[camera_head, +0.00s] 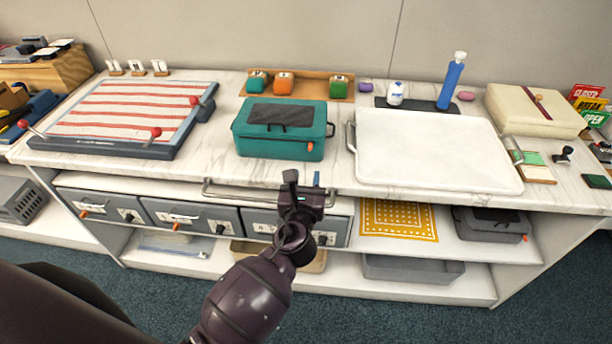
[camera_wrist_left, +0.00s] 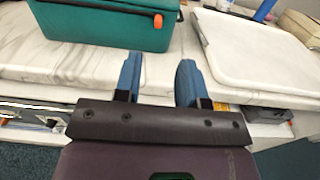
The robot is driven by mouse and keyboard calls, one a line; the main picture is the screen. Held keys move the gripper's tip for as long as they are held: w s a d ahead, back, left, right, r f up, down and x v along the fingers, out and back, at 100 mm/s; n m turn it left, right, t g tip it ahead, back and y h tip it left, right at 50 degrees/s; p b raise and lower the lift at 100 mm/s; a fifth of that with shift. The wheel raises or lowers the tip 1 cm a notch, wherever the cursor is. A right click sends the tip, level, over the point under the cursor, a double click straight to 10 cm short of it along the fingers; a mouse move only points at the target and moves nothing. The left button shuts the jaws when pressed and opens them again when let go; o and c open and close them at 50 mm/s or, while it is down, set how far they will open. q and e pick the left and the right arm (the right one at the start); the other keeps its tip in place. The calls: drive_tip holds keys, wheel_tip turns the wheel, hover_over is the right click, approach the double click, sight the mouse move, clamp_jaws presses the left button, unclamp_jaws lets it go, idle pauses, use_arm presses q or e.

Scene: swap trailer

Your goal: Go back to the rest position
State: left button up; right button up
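My left gripper (camera_head: 303,182) is in front of the counter's front edge, above the shelf with grey drawers. It also shows in the left wrist view (camera_wrist_left: 159,78), where its two blue fingers stand apart with nothing between them. A teal case (camera_head: 283,130) with an orange latch sits on the counter beyond the gripper. A white tray (camera_head: 432,150) lies to the right of the case. In the left wrist view, the case (camera_wrist_left: 105,25) is ahead on the left and the tray (camera_wrist_left: 255,55) ahead on the right. My right gripper is not in view.
The marble counter (camera_head: 225,170) has a metal rail (camera_head: 250,194) along its front. Grey drawers (camera_head: 180,215) and a yellow patterned cloth (camera_head: 398,220) are on the shelf below. A striped board (camera_head: 130,110) with red knobs lies at left. Carpeted floor (camera_head: 380,315) in front is clear.

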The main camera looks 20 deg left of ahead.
use_arm(q)
drive_tip(key=s+a+f+n+g+h, duration=0.1)
drive_tip(key=s+a+f+n+g, duration=0.1)
drive_tip(key=s+f+n, duration=0.3)
drive_tip(key=s+a+f+n+g+h, duration=0.1)
drive_tip(key=s+a+f+n, duration=0.3)
drive_tip(key=s+n, duration=0.7)
drive_tip(key=s+a+f+n+g+h, duration=0.1)
drive_tip(key=s+a+f+n+g, duration=0.2)
drive_tip(key=s+f+n, duration=0.4)
drive_tip(key=shift+s+a+n+h, duration=0.4)
drive_tip(key=shift+s+n, duration=0.35)
drive_tip(key=shift+n, duration=3.95)
